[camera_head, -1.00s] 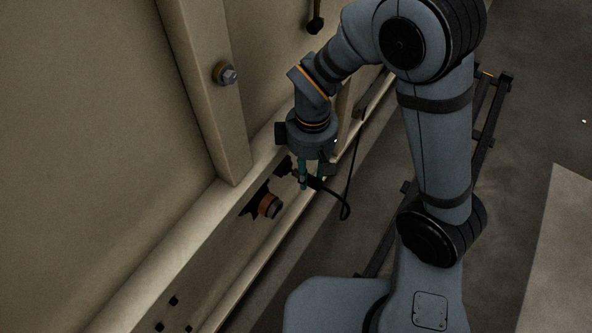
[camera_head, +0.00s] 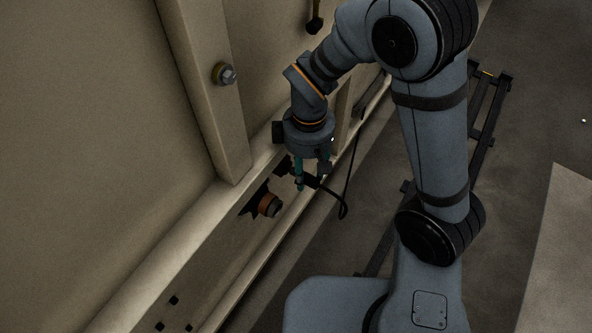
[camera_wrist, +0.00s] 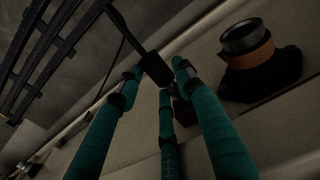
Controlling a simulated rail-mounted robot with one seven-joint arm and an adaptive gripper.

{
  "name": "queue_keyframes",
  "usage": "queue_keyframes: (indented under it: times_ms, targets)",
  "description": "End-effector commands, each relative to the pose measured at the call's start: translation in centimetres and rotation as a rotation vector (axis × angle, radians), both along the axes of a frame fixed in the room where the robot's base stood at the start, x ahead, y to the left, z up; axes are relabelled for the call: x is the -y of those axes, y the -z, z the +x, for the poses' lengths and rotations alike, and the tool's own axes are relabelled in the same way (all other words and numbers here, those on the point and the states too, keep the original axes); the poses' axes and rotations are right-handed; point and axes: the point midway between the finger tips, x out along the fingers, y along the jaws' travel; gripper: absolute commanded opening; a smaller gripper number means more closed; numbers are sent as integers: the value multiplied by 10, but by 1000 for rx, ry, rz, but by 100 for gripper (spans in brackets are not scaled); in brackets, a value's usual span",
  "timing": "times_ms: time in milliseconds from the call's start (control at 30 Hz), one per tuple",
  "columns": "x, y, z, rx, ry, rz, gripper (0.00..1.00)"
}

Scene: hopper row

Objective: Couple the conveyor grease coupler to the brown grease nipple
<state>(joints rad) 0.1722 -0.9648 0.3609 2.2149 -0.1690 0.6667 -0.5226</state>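The brown grease nipple (camera_head: 269,205) sticks out of a dark mount on the wall's lower beam. It has a brown-orange band and a grey end, and it shows large at the upper right of the wrist view (camera_wrist: 249,50). My gripper (camera_wrist: 158,82) has teal fingers, closed around a black piece with a black hose, the conveyor grease coupler (camera_wrist: 157,68). In the head view my gripper (camera_head: 308,181) is beyond and slightly right of the nipple, apart from it. The coupler's front end is partly hidden by the fingers.
The black hose (camera_head: 344,207) loops down right of my gripper and runs back up along the wall. A vertical post with a bolt (camera_head: 224,74) stands left of my arm. A dark frame (camera_head: 487,120) lies on the floor at the right.

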Motion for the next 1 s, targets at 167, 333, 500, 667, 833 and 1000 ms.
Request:
queue_keyframes:
  times_ms: [167, 333, 500, 667, 833, 1000]
  targets:
    - [-6, -2, 5, 16, -11, 15, 49]
    - [-7, -15, 6, 21, -12, 18, 49]
    - [-8, -48, 6, 25, -13, 21, 49]
    - [-6, -83, 5, 20, -11, 17, 49]
    - [-4, -109, 3, 14, -8, 11, 49]
    - [-1, -120, 1, 6, -3, 5, 49]
